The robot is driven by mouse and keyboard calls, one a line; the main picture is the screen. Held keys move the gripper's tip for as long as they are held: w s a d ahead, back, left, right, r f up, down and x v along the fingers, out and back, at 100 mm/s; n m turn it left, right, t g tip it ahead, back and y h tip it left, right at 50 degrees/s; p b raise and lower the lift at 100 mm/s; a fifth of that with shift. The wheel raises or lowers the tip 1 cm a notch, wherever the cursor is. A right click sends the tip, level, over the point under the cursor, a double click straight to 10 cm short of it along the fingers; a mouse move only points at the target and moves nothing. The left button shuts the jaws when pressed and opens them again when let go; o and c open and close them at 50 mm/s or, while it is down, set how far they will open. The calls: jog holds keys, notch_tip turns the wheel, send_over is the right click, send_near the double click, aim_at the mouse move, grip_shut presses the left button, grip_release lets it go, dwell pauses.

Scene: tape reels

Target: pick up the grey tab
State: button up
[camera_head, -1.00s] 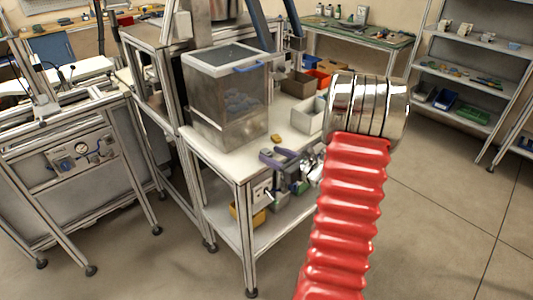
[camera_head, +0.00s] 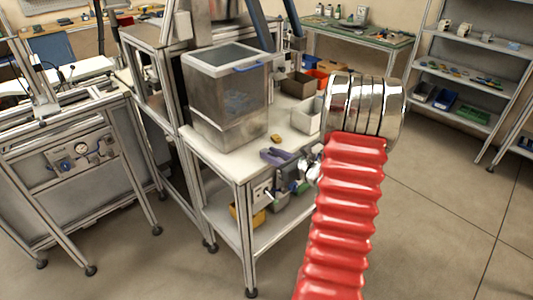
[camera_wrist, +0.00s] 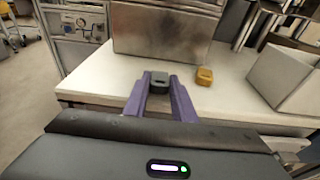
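The grey tab (camera_wrist: 159,80) is a small dark block near the middle of the wrist view, on the white tabletop. My gripper (camera_wrist: 160,78) reaches toward it with two purple fingers, apart from each other. The fingertips are on either side of the tab, very close to it; whether they touch it cannot be made out. In the head view my gripper (camera_head: 276,156) is low over the front edge of the white table (camera_head: 228,163), and the grey tab cannot be picked out there.
A yellow-orange tab (camera_wrist: 204,76) lies just right of the grey one. An open light box (camera_wrist: 284,78) is on the right. My red ribbed arm sleeve covers part of the head view.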

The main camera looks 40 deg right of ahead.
jog(key=c, duration=0.5)
notch_tip(320, 180, up, 10)
dwell(0.7)
